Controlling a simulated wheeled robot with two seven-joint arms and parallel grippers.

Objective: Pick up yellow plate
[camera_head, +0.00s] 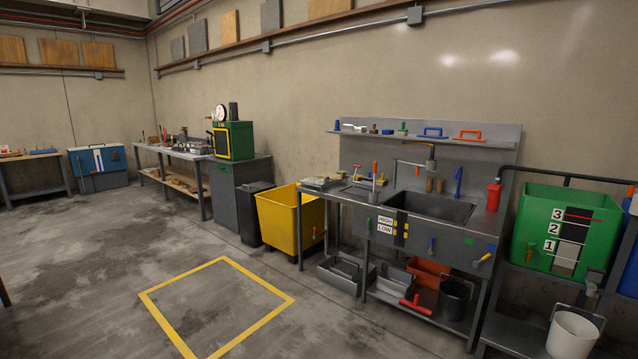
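I cannot make out a clear yellow plate. Yellow things in view are a large yellow bin (277,222) left of the sink bench, a yellow outlined square (271,288) on the floor, and a small yellow piece (357,178) on the bench's left end, too small to identify. Small yellow parts (400,233) show beside the HIGH/LOW label on the bench front, and a yellow-handled item (483,259) hangs at its right. Neither of my grippers is in view.
The grey sink bench (467,238) stands along the wall, with tubs and a bucket on its lower shelf. A green tank (549,204) and white bucket (571,335) are at right. A green machine (234,140) stands farther back. The floor at left is open.

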